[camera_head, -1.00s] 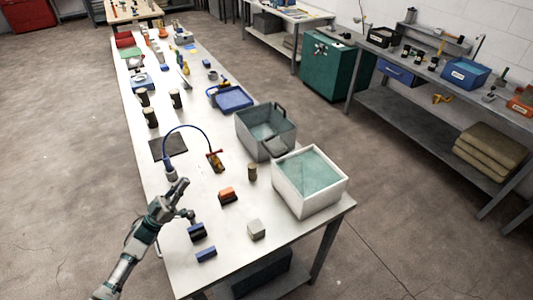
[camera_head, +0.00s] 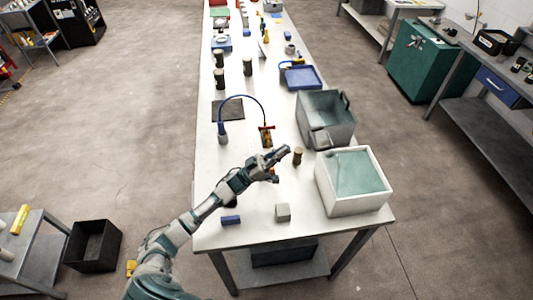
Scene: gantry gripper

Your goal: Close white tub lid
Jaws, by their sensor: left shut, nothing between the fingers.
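The white tub (camera_head: 352,197) stands at the front right corner of the long white table. Its thick white rim surrounds a pale teal surface; I cannot tell whether that surface is a lid or the inside. No separate lid shows clearly. My left gripper (camera_head: 286,151) is shut and empty, to the left of the tub and apart from it, over the table near a small brown cylinder (camera_head: 298,156). The left forearm and gripper partly cover an orange item behind them. My right gripper is not in view.
A grey open bin (camera_head: 325,118) stands just behind the tub. A blue curved hose (camera_head: 223,130), a red-and-yellow tool (camera_head: 266,136), a blue block (camera_head: 231,219) and a grey block (camera_head: 283,212) are on the table. The table's front edge is largely clear.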

